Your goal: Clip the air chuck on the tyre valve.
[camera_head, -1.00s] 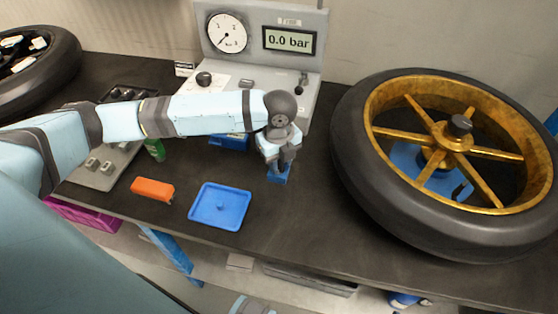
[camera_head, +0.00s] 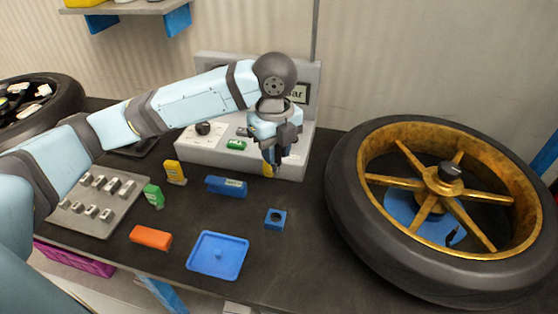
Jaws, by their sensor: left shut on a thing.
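My left gripper (camera_head: 274,158) points down above the bench, in front of the gauge box. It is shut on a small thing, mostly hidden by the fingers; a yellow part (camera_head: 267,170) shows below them. I take it to be the air chuck. The wheel (camera_head: 345,205) lies flat at the right, with a black tyre and gold spokes, well apart from the gripper. A small dark stem (camera_head: 453,236) inside the rim at the lower right looks like the tyre valve. A blue block (camera_head: 275,220) with an open hole stands below the gripper. My right gripper is out of view.
The grey gauge box (camera_head: 205,151) stands behind the gripper, partly hidden by my arm. A blue tray (camera_head: 218,256), orange block (camera_head: 151,237), blue block with a label (camera_head: 226,186) and grey socket board (camera_head: 96,204) lie left. Dark bench between blue block and tyre is clear.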

